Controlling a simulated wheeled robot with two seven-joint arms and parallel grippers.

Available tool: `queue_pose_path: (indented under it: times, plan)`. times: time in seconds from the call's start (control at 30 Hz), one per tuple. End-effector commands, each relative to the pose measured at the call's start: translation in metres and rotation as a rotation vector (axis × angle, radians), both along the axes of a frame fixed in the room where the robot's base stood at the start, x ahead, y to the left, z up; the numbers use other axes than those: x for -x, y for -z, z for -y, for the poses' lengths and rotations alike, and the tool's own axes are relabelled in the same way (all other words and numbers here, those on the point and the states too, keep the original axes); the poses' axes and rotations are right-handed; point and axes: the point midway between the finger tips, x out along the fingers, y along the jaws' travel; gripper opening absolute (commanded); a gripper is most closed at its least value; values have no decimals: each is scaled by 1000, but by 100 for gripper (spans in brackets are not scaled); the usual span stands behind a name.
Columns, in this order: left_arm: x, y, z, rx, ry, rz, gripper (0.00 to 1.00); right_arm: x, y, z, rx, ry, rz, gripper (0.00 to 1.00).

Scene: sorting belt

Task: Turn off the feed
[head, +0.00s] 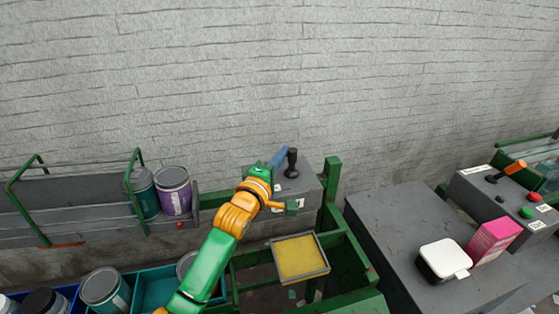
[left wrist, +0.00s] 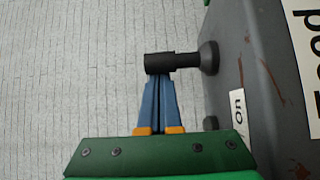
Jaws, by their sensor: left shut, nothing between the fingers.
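A grey control box (head: 301,185) stands on the green frame in the middle, with a black lever (head: 292,158) on top. My left gripper (head: 281,157) has its narrow blue fingers shut and empty, with the tips close beside the lever. In the left wrist view the shut blue fingertips (left wrist: 158,82) meet the outline of the black lever (left wrist: 160,64); I cannot tell whether they touch. The box side (left wrist: 235,65) there carries an "ON" label (left wrist: 239,118) and a larger label cut off by the edge. My right gripper is not in view.
At right, a second grey control box (head: 475,190) has an orange-handled lever and red and green buttons. A white box (head: 443,261) and pink box (head: 493,240) sit on the grey surface. Paint cans (head: 174,192) stand at left; a yellow tray (head: 300,257) lies below.

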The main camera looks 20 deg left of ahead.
Motion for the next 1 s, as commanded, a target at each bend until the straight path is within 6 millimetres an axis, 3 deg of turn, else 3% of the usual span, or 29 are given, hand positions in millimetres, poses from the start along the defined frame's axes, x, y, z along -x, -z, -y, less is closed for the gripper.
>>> queue_pose_path:
  times: [0.03, 0.17, 1.0]
  plan:
    - [2, 7, 2, -19, 1, 31, 0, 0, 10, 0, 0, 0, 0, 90]
    - [7, 4, 6, -80, 1, 118, 0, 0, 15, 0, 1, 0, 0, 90]
    - [21, 5, 15, -97, 1, 140, 0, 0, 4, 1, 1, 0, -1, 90]
